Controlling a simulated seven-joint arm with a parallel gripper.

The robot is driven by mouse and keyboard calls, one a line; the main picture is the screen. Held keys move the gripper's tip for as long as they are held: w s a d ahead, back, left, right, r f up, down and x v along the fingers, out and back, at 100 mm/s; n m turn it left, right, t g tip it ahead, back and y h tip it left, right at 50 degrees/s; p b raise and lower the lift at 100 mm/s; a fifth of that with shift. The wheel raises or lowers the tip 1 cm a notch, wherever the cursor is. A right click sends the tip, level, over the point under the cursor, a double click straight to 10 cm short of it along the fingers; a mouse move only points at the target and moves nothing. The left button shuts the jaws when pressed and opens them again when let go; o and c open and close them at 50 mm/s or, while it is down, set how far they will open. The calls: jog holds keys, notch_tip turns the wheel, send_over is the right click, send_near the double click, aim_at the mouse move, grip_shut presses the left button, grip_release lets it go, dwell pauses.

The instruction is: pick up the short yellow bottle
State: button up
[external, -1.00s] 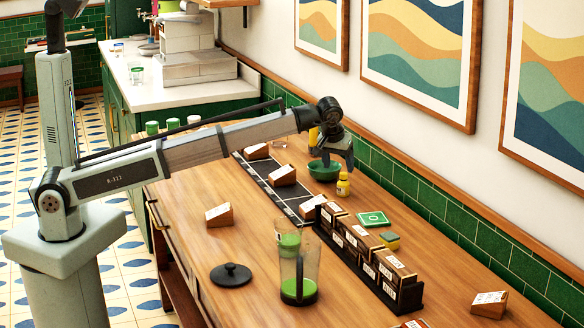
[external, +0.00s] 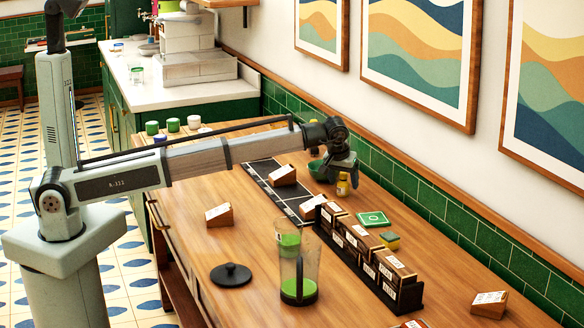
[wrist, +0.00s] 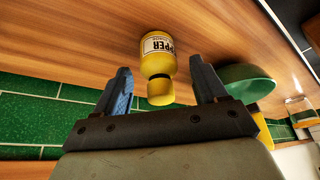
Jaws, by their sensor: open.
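The short yellow bottle (external: 343,185) stands on the wooden table near the green-tiled wall, just below my gripper (external: 341,172) in the external view. In the wrist view the bottle (wrist: 158,62) has a white label and a dark band near one end. That end reaches between the two fingers of my gripper (wrist: 163,88). The fingers are spread, with a gap on both sides of the bottle. I see no contact.
A green bowl (wrist: 246,80) is close beside one finger, with another yellow object (wrist: 263,130) behind it. A green square (external: 372,218), a sponge (external: 390,240) and a rack of dark boxes (external: 370,260) stand nearer the camera. The tiled wall (wrist: 40,118) is close.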

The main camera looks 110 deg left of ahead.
jog(key=c, duration=1.2)
jog(key=shift+r, duration=0.2)
